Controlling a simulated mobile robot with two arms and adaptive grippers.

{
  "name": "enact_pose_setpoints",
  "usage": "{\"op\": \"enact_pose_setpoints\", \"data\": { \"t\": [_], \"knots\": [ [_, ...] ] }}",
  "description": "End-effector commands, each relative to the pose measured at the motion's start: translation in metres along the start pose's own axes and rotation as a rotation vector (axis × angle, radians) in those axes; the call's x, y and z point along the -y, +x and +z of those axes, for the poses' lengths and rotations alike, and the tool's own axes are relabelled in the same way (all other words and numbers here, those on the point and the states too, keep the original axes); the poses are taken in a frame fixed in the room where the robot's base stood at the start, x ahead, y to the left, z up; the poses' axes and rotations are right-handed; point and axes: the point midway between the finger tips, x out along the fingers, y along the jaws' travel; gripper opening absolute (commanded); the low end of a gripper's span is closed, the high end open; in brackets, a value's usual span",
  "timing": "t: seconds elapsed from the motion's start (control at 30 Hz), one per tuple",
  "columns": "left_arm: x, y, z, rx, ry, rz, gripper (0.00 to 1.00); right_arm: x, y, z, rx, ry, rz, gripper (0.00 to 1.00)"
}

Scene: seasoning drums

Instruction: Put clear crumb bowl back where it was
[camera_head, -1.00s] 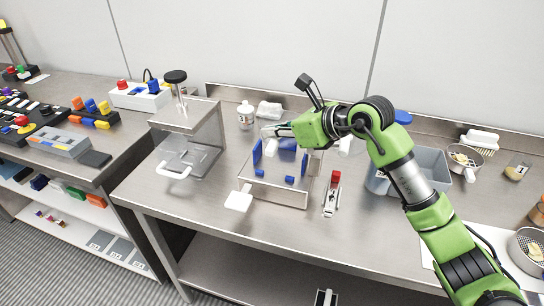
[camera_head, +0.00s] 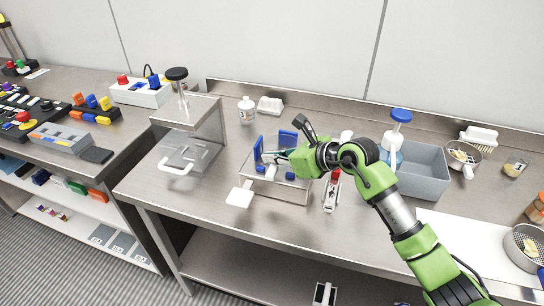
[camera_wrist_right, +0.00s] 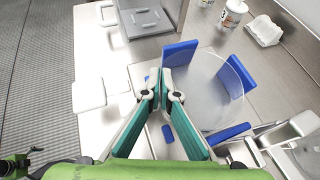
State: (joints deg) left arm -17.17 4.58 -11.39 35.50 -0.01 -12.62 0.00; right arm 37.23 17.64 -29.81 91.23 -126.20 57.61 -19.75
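The clear crumb bowl (camera_wrist_right: 208,92) shows in the right wrist view as a round transparent shape among blue posts of a stand. I cannot make it out clearly in the head view. My left gripper is not in view.
A white plate (camera_head: 239,196) juts out at the stand's front left. A clear-walled press (camera_head: 188,135) stands to the left. A red-topped stapler-like tool (camera_head: 332,192) lies right of the stand. A grey bin (camera_head: 424,171) and blue-capped bottle (camera_head: 395,148) are farther right.

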Motion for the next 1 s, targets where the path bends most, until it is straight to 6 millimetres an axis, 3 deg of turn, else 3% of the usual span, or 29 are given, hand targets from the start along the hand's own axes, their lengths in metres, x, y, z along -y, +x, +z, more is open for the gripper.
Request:
{"op": "enact_pose_setpoints", "data": {
  "t": [0.27, 0.37, 0.4, 0.83, 0.9, 1.0],
  "knots": [
    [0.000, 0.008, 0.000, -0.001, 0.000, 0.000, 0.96, 0.001, 0.005, -0.009, 0.000, 0.000, -0.001, 0.00],
    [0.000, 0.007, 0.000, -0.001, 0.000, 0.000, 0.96, 0.000, 0.004, -0.008, -0.001, 0.000, 0.000, 0.19],
    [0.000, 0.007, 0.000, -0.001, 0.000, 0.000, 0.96, 0.000, 0.005, -0.008, -0.001, 0.001, 0.001, 0.21],
    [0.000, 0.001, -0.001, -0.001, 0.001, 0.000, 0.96, 0.000, 0.001, -0.001, 0.000, 0.000, 0.001, 0.21],
    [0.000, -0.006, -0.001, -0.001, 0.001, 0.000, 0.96, -0.001, -0.003, 0.006, 0.001, 0.001, 0.001, 0.21],
    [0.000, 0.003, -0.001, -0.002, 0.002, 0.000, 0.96, 0.002, -0.019, 0.000, 0.000, -0.002, -0.003, 0.21]
  ]
}}
